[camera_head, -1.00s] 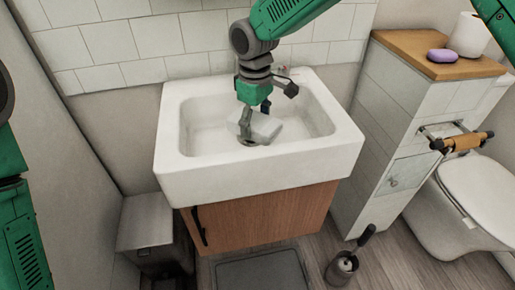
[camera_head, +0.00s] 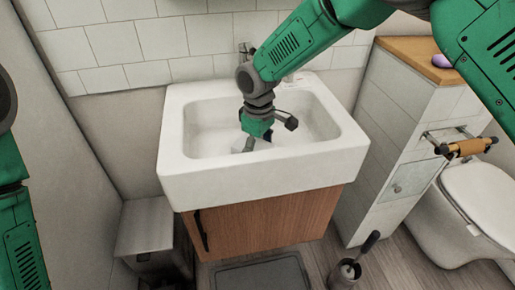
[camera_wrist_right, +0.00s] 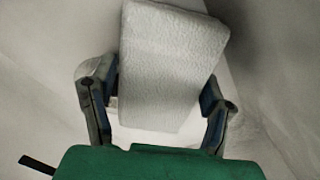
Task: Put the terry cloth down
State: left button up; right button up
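The terry cloth (camera_wrist_right: 168,65) is a white, folded, textured block in the right wrist view. It sits between the two fingers of my right gripper (camera_wrist_right: 158,103), whose pads touch its sides. In the head view my right gripper (camera_head: 249,145) reaches down into the white sink basin (camera_head: 180,132). There the cloth is almost wholly hidden by the gripper, and I cannot tell whether it touches the basin floor. Only part of my left arm shows at the left edge; its gripper is out of view.
The sink's front rim (camera_head: 265,172) stands above a wooden cabinet (camera_head: 270,222). A tap (camera_head: 245,50) is behind the basin. A tiled half-wall with a wooden top (camera_head: 415,57) and a toilet (camera_head: 480,205) are to the right. A grey bin (camera_head: 146,230) is at lower left.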

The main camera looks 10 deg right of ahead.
aim_at(261, 146)
jog(key=shift+o, duration=0.5)
jog(key=shift+d, duration=0.65)
jog(key=shift+r, duration=0.45)
pick_arm(q)
jog(key=r+p, duration=0.1)
jog(key=d+r+p, duration=0.1)
jog(key=shift+r, duration=0.3)
pick_arm(e)
notch_tip(261, 146, up, 11)
jog(key=shift+r, duration=0.15)
pick_arm(q)
jog(key=shift+a, duration=0.1)
pick_arm(e)
jog(key=shift+a, duration=0.25)
